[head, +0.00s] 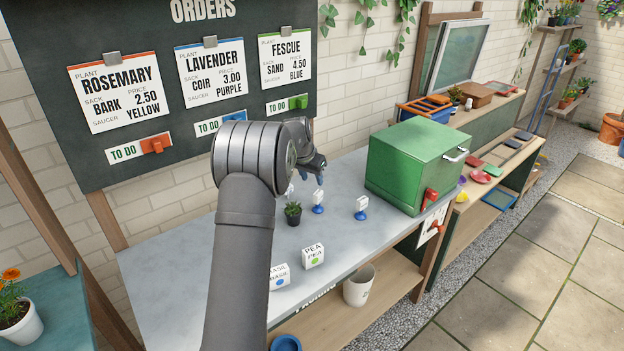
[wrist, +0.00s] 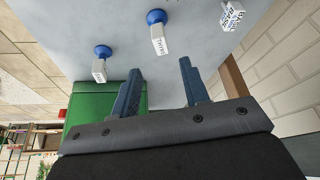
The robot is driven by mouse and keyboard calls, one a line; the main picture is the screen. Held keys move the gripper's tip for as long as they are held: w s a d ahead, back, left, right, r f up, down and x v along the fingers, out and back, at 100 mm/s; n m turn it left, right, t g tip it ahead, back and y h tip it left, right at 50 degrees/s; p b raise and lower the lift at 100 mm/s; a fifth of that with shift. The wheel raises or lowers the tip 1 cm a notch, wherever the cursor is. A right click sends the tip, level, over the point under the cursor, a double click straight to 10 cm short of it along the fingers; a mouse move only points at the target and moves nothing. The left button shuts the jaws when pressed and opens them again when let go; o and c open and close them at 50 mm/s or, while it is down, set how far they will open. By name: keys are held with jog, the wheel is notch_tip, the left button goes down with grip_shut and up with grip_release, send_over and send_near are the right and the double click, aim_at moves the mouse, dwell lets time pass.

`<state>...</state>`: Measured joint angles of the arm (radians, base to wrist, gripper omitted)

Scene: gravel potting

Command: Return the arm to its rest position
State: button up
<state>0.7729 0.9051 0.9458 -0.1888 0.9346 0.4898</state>
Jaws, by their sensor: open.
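My gripper (head: 318,172) is in the air above the grey potting bench (head: 185,270), towards its back, with my arm reaching across the front of the view. In the wrist view my gripper (wrist: 158,75) shows its two blue-grey fingers spread apart with nothing between them. Beyond the fingers, a white tag on a blue base (wrist: 158,42) and another such tag (wrist: 101,68) show against the bench top. Part of the bench behind my arm is hidden.
A green box (head: 405,165) stands on the bench right of my gripper. A small potted plant (head: 292,213), a white tag on a blue stand (head: 361,207) and a PEA block (head: 313,257) stand nearer. The orders board (head: 150,50) hangs behind. The bench's left part is clear.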

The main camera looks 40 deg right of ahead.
aim_at(318, 192)
jog(key=shift+f, duration=0.1)
jog(key=x, duration=1.2)
notch_tip(318, 192, up, 2)
jog(key=shift+r, duration=0.7)
